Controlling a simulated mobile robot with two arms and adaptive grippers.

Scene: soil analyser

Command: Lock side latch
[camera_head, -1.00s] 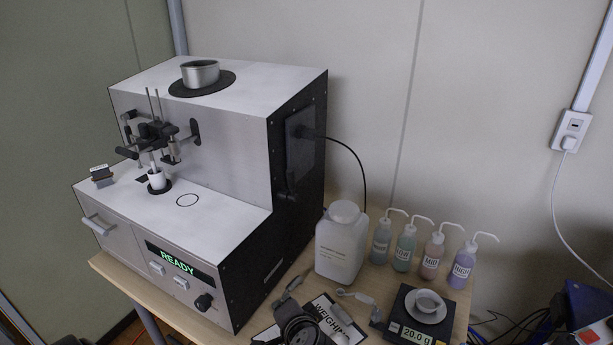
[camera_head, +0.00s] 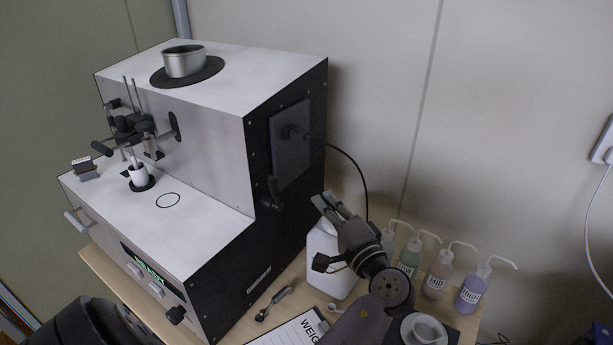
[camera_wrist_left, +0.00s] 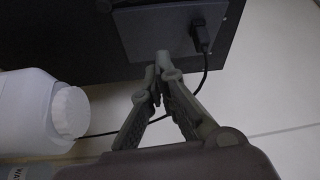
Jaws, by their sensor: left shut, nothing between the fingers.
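The soil analyser (camera_head: 185,120) stands on the table, with a dark side wall facing right. A side panel (camera_head: 290,150) sits on that wall, with a black latch handle (camera_head: 273,193) at its lower left corner. My left gripper (camera_head: 325,200) is shut and empty, to the right of the latch handle and apart from it, above the white bottle. In the left wrist view my left gripper (camera_wrist_left: 160,62) has its fingertips together in front of the lower edge of the side panel (camera_wrist_left: 160,32). My right gripper is not in view.
A black cable runs from a plug (camera_head: 297,133) on the panel down behind the white bottle (camera_head: 325,255). Several wash bottles (camera_head: 437,275) stand right of my arm. A clipboard (camera_head: 290,330) and a cup (camera_head: 423,330) are at the front.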

